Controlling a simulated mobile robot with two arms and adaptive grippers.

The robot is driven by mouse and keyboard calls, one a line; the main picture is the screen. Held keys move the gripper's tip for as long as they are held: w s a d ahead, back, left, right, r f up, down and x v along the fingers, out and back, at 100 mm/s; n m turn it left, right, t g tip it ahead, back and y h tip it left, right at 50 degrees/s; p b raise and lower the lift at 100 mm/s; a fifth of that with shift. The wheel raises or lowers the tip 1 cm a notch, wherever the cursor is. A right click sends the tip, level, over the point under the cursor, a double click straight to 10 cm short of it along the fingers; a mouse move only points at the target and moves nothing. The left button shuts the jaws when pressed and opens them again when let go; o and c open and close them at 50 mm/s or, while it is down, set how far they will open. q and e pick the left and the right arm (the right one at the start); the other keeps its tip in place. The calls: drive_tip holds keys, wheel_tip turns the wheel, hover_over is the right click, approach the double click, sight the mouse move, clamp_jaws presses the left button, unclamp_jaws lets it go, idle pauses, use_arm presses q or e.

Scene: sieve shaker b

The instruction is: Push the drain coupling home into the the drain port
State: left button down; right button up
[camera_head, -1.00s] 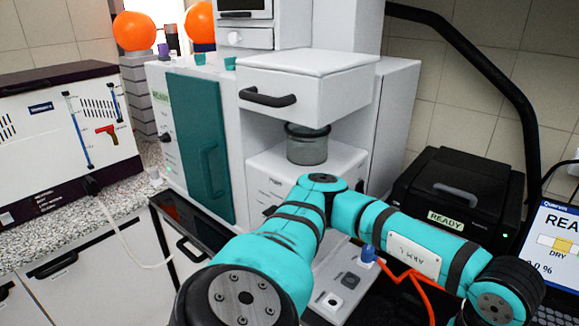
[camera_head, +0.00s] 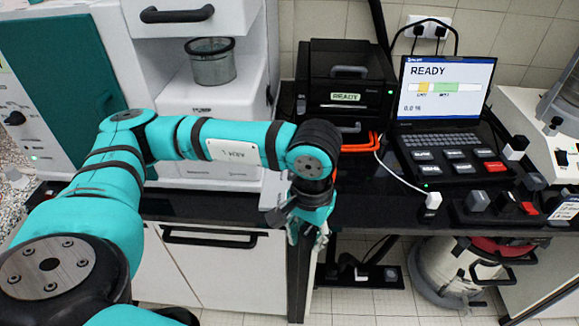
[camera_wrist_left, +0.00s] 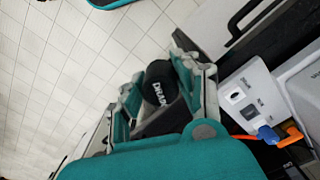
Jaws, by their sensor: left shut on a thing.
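My left gripper (camera_head: 308,232) hangs at the front edge of the dark bench in the head view, pointing down. In the left wrist view its two fingers (camera_wrist_left: 160,98) are shut on a black round coupling (camera_wrist_left: 157,84) with white lettering that starts "DRAI". Its far end is hidden. I cannot pick out the drain port for sure. A white panel (camera_wrist_left: 243,88) with a dark round socket and a switch stands to the right of the coupling, apart from it. My right gripper is not in view.
A blue plug (camera_wrist_left: 267,133) with an orange cable sits at the panel. A black printer-like box (camera_head: 345,80) and a laptop (camera_head: 446,105) stand on the bench (camera_head: 370,195). Under it are a power strip (camera_head: 362,276) and a round vacuum (camera_head: 440,275). Tiled floor lies below.

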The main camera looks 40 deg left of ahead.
use_arm(q)
drive_tip(key=w+a+r+n+p, duration=0.15)
drive_tip(key=w+n, duration=0.35)
drive_tip(key=n, duration=0.5)
drive_tip(key=w+a+n+p, duration=0.25)
drive_tip(key=w+n, duration=0.25)
drive_tip(key=n, duration=0.4)
drive_tip(key=w+a+f+n+p, duration=0.1)
drive_tip(key=a+n, duration=0.3)
drive_tip(key=n, duration=0.7)
drive_tip(key=w+a+f+n+p, duration=0.2)
drive_tip(key=a+n, duration=0.3)
drive_tip(key=n, duration=0.7)
drive_tip(key=shift+w+a+p, duration=0.3)
drive_tip(key=shift+w+p, duration=0.4)
drive_tip(key=shift+w, duration=0.05)
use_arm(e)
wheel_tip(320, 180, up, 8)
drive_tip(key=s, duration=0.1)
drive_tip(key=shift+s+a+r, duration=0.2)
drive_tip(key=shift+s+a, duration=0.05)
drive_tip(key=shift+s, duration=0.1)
use_arm(q)
drive_tip(key=shift+f, duration=0.1)
drive_tip(key=shift+f, duration=0.15)
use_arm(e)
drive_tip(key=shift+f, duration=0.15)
